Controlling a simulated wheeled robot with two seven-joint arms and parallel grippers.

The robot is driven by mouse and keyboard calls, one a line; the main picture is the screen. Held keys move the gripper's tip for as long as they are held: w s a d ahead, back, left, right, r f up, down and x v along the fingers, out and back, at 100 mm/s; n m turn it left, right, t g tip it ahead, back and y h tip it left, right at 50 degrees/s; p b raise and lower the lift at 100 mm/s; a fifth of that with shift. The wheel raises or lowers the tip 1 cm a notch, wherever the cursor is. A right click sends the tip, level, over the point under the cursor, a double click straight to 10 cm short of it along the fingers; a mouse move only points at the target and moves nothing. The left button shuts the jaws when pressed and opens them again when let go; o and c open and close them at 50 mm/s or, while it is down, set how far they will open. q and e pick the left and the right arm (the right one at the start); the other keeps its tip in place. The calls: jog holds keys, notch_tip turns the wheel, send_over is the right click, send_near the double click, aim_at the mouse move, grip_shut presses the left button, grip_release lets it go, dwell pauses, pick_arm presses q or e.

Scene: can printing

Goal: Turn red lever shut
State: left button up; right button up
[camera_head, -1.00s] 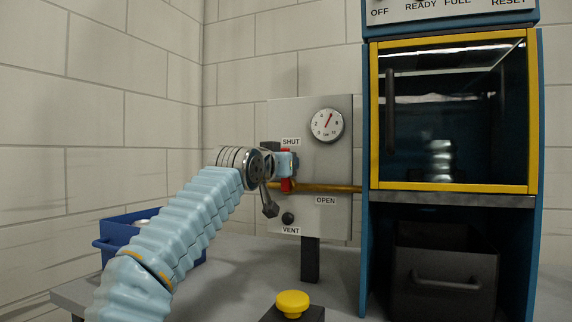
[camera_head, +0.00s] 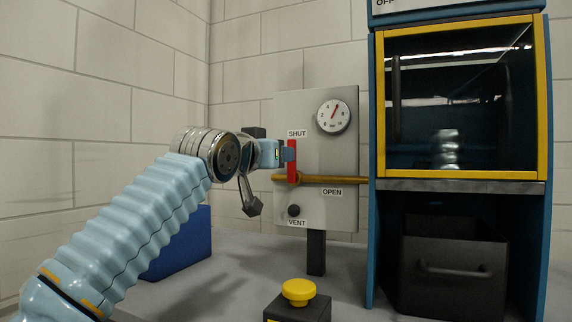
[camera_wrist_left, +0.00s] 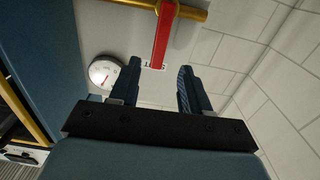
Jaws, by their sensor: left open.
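The red lever (camera_head: 292,160) is on the grey panel, on the brass pipe. It stands upright, its free end up just below the SHUT label (camera_head: 297,133); the OPEN label (camera_head: 332,192) is lower right. My left gripper (camera_head: 288,152) is just left of the lever in the head view, fingers pointing towards the panel. In the left wrist view the gripper (camera_wrist_left: 158,72) is open and empty. The red lever (camera_wrist_left: 163,35) shows there beyond the fingertips, its free end lying across the gap between them; contact is not visible. My right gripper is out of view.
A round gauge (camera_head: 333,116) and a black VENT knob (camera_head: 294,211) are on the panel (camera_head: 345,155). A yellow-framed cabinet (camera_head: 460,175) stands right. A yellow button (camera_head: 298,292) is in front, and a blue bin (camera_head: 185,247) is behind my left arm.

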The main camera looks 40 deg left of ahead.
pick_arm(q)
jog(key=shift+v, duration=2.35)
jog(key=shift+a, duration=0.1)
